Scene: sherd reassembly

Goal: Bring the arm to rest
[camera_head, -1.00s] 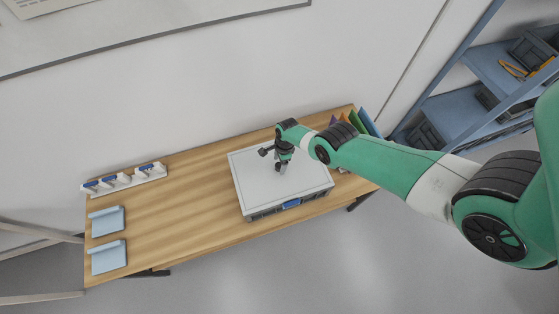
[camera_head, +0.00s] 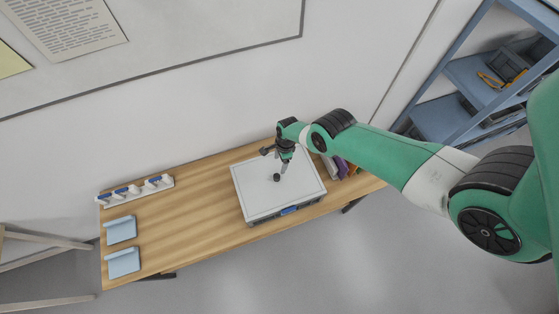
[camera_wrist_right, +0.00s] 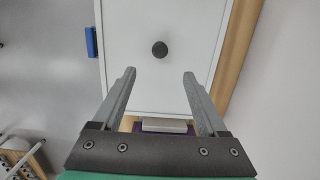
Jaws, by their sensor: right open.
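My right gripper (camera_head: 285,158) is above the white-topped case on the table. In the right wrist view its two grey fingers (camera_wrist_right: 159,76) are spread apart, with nothing between them. A small dark round knob (camera_head: 277,177) stands on the case's top. It also shows in the right wrist view (camera_wrist_right: 160,49), just beyond the fingertips and apart from them. My left gripper is out of view.
The flat white case (camera_head: 250,205) has a blue front latch (camera_head: 289,211). Light blue holders (camera_head: 121,229) and a white rack (camera_head: 135,190) are at the table's left. Upright folders (camera_head: 342,166) stand right of the case. Wooden table (camera_head: 190,215) is bare between the holders and case.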

